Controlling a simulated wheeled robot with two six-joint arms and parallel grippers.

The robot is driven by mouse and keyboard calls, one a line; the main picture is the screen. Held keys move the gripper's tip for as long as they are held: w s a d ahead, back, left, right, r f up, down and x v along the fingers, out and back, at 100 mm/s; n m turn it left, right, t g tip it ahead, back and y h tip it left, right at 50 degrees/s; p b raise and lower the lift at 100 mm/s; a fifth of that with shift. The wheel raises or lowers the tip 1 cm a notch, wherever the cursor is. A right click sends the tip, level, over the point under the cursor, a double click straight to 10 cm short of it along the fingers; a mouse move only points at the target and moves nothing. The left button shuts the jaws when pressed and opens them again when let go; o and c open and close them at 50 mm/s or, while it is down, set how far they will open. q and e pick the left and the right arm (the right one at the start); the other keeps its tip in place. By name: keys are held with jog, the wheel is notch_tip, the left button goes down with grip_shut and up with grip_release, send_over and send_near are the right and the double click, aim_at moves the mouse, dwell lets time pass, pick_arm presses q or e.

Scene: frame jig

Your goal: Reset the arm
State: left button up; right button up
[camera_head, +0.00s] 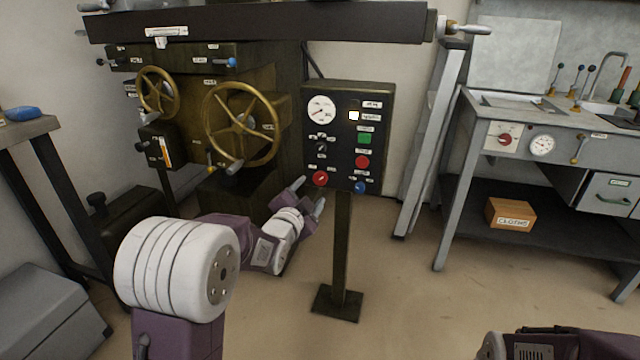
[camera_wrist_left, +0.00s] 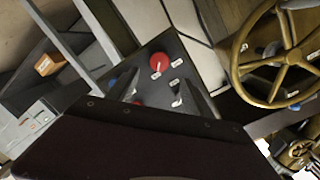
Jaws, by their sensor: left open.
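My left arm reaches in from the lower left in the head view. My left gripper (camera_head: 307,194) is open and empty, its fingers apart, in front of and below the left part of the black control panel (camera_head: 346,100). In the left wrist view the gripper fingers (camera_wrist_left: 160,92) show spread in front of the panel, with a red knob (camera_wrist_left: 159,63) beyond them. In the head view a red knob (camera_head: 320,178) sits at the panel's lower left. A part of my right arm shows at the bottom right; its gripper is out of view.
The panel stands on a post (camera_head: 342,245) with a floor plate. Brass handwheels (camera_head: 241,125) are on the dark machine at left. A grey bench (camera_head: 470,130) stands at right with a wooden box (camera_head: 510,213) on its lower shelf. The floor between is clear.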

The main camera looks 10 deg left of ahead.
pick_arm(q)
jog(key=s+d+r+g+p, duration=0.1)
jog(key=s+d+r+p, duration=0.15)
jog(key=r+p, duration=0.4)
jog(key=s+f+n+g+p, duration=0.2)
jog(key=s+f+n+g, duration=0.45)
jog(key=s, duration=0.85)
jog(key=s+f+n+g+p, duration=0.1)
jog(key=s+f+n+g, duration=0.3)
jog(key=s+f+g, duration=0.7)
jog(key=s+r+t+p, duration=0.3)
jog(key=r+p, duration=3.2)
jog(key=p, duration=0.1)
jog(key=shift+s+r+m+p, duration=0.15)
jog(key=shift+r+m+p, duration=0.2)
jog(key=shift+r+p, duration=0.05)
jog(key=shift+a, duration=0.1)
